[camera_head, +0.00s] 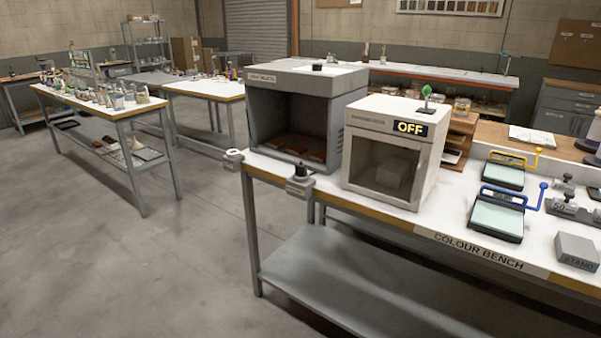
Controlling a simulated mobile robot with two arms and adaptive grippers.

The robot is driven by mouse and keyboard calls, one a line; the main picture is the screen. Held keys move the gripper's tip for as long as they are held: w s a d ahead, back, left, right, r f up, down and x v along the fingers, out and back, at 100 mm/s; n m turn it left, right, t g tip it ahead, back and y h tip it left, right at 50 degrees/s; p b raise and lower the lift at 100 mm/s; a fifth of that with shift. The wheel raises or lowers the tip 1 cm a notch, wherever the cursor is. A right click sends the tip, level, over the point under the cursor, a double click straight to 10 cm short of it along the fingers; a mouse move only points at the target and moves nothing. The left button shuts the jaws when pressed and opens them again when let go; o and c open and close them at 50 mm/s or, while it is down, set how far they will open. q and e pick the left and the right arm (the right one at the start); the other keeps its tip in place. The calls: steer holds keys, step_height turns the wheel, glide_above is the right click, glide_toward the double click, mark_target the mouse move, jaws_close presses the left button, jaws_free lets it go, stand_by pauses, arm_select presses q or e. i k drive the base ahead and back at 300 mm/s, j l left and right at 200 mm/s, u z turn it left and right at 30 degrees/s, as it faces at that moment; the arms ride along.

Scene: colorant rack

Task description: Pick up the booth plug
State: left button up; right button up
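A small black plug-like piece (301,168) stands upright on a grey bracket (299,187) at the front edge of the colour bench; it may be the booth plug, but it is too small to be sure. A small white fitting with a dark opening (233,156) sits at the bench's left corner. A grey open-fronted booth (305,80) stands behind them with a dark interior. To its right is a lighter cabinet (372,126) with a glazed front and an "OFF" sign (410,128). No cord can be made out. Neither of my grippers is in view.
The colour bench (455,232) also carries two pad-like devices with yellow and blue handles (497,212) and a grey block marked "STAND" (577,250). A lower shelf (340,285) runs beneath. Open floor (90,245) lies left of the bench; cluttered tables (105,112) stand beyond.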

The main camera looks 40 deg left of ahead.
mark_target(300, 169)
steer(key=u, duration=0.5)
steer(key=j+u, duration=0.15)
steer(key=u, duration=0.35)
steer(key=j+u, duration=0.1)
steer(key=u, duration=0.4)
